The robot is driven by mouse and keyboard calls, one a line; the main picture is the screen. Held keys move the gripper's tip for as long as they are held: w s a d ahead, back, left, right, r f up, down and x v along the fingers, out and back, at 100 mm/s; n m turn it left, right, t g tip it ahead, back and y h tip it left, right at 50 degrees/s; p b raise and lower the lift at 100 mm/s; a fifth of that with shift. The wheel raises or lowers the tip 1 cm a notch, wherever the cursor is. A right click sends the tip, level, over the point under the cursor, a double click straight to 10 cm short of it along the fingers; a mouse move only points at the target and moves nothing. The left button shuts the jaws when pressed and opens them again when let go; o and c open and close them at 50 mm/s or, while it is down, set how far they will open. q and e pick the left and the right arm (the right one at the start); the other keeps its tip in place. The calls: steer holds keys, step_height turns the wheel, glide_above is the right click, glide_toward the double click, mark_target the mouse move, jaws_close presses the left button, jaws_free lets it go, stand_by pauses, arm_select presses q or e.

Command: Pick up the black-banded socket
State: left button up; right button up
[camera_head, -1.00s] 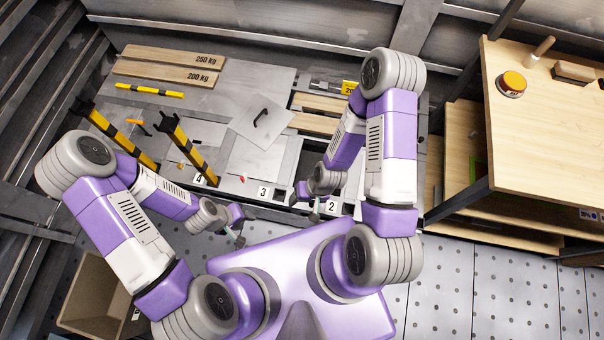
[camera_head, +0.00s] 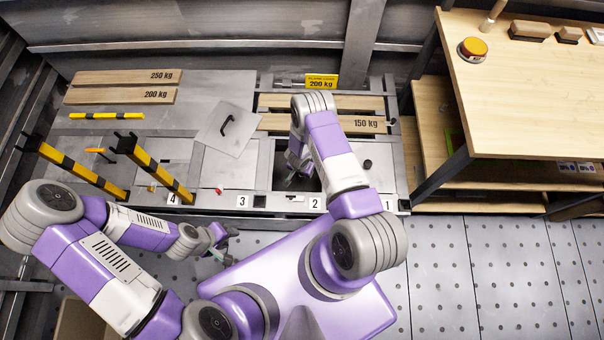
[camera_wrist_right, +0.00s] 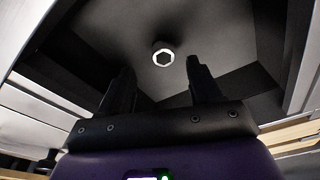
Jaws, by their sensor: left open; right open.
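A small socket (camera_wrist_right: 163,56) stands on the floor of a dark bay in the right wrist view, its bright ring and dark hexagonal hole facing the camera. No black band can be made out on it. My right gripper (camera_wrist_right: 160,82) is open and empty, its two black fingers pointing towards the socket with a gap left. In the head view my right gripper (camera_head: 297,172) is at the open bay (camera_head: 264,170) by label 2, partly hidden by my arm; the socket cannot be seen there. My left gripper (camera_head: 222,242) is open and empty near the front edge.
Dark bay walls (camera_wrist_right: 255,88) surround the right fingers' space. A grey lid with a handle (camera_head: 226,128) lies left of the bay. Yellow-black posts (camera_head: 160,168) rise further left. A wooden workbench (camera_head: 530,90) with an orange button (camera_head: 473,47) stands at right.

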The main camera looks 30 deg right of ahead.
mark_target(302, 176)
steer(key=f+b, duration=0.1)
steer(key=f, duration=0.1)
steer(key=f+b, duration=0.1)
steer(key=f, duration=0.1)
steer(key=w+f+b, duration=0.1)
steer(key=f, duration=0.1)
steer(key=shift+d+f, duration=0.15)
steer(key=shift+d, duration=0.2)
jaws_close()
